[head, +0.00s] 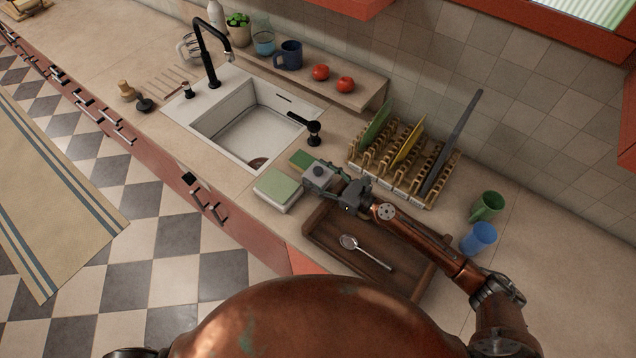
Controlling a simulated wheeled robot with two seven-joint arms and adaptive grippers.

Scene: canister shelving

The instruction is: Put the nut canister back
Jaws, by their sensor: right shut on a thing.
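My left gripper is not in view.
A pale green-topped box (278,189) and a green sponge-like block (302,160) are close beside the canister. A wooden tray (322,246) with a spoon (366,252) lies below my right arm. A dish rack (401,178), green mug (487,206) and blue cup (478,239) stand nearby.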

